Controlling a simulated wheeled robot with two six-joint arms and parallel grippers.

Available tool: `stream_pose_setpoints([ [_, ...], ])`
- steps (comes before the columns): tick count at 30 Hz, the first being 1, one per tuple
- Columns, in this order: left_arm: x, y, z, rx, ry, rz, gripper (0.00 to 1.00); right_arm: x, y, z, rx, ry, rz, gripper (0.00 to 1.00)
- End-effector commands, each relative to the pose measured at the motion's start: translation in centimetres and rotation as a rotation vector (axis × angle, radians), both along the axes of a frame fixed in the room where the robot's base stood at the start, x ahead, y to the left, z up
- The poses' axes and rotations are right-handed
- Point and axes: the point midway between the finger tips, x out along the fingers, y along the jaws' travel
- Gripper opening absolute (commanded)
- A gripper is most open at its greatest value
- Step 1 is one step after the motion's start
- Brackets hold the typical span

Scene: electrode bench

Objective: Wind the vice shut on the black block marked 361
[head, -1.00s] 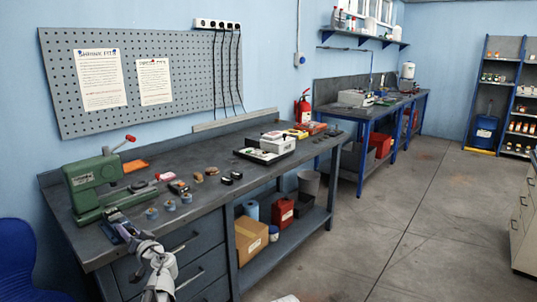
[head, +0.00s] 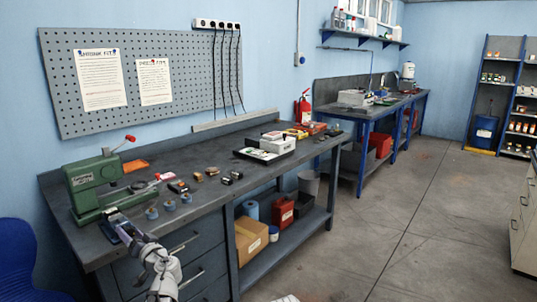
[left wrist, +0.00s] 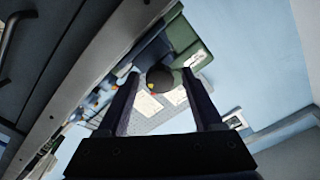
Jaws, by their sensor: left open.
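My left gripper (head: 126,232) is at the front left edge of the bench, in front of the green press. In the left wrist view its two dark fingers (left wrist: 163,105) are open, with a dark round knob (left wrist: 160,79) between or just beyond their tips. I cannot tell whether they touch it. In the head view the vice is mostly hidden by the gripper. Small black blocks (head: 235,175) lie mid-bench; no 361 is legible. My right gripper is out of view.
The green press (head: 92,187) with a red-tipped lever stands just behind the gripper. Several grey-blue round pieces (head: 169,205) stand to its right. A white-topped device (head: 270,146) is farther along the bench (head: 210,165). Drawers are below the front edge.

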Motion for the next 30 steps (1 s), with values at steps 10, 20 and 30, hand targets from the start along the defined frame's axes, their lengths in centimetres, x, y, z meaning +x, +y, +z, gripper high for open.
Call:
stream_pose_setpoints([
  [10, -1.9, -2.1, 0.0, 0.0, 0.0, -0.001, 0.68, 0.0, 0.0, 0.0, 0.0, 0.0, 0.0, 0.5],
  [20, -3.3, -3.9, 0.0, 0.0, 0.0, -0.001, 0.68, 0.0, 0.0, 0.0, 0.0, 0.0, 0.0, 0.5],
  [30, -3.5, -4.1, -0.2, -0.01, 0.006, 0.003, 0.68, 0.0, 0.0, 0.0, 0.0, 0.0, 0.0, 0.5],
])
